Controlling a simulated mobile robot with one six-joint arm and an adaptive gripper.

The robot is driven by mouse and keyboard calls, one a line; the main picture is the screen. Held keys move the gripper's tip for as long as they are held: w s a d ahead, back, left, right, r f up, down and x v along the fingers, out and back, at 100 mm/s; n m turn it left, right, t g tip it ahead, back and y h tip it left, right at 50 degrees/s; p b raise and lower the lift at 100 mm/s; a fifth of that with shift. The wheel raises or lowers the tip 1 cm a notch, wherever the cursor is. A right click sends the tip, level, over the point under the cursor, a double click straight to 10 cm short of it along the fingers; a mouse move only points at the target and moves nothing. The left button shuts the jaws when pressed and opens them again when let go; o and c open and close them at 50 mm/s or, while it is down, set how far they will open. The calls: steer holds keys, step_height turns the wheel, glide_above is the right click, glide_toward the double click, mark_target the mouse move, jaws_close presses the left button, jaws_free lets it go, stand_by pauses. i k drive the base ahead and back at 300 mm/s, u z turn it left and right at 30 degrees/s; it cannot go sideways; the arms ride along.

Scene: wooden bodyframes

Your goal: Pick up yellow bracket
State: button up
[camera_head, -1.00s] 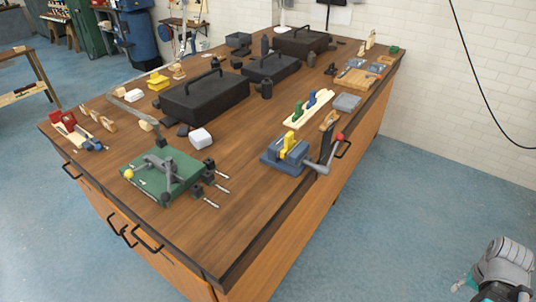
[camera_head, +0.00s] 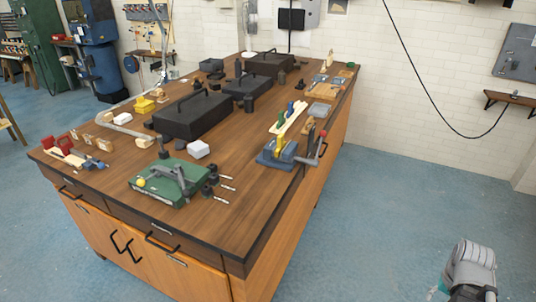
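A yellow upright piece (camera_head: 279,144), which looks like the yellow bracket, stands at the blue-grey vise (camera_head: 276,158) near the bench's right edge. Whether the vise jaws clamp it is too small to tell. Another yellow piece (camera_head: 145,105), low and blocky, lies at the back left of the bench beside the large black case. Part of my arm (camera_head: 470,268) shows at the bottom right, over the floor and well apart from the bench. My gripper's fingers cannot be made out.
The wooden bench (camera_head: 232,222) has a bare front right corner. A green fixture (camera_head: 168,184) with a lever stands at the front, near several drill bits. Black cases (camera_head: 192,116) fill the middle. The vise's handle (camera_head: 312,160) juts past the right edge. Blue floor is clear to the right.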

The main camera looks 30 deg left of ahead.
mark_target(281, 143)
steer(key=z, duration=0.05)
steer(key=k, duration=1.05)
steer(key=u, duration=1.05)
steer(key=i, duration=1.4)
steer(key=z, duration=0.05)
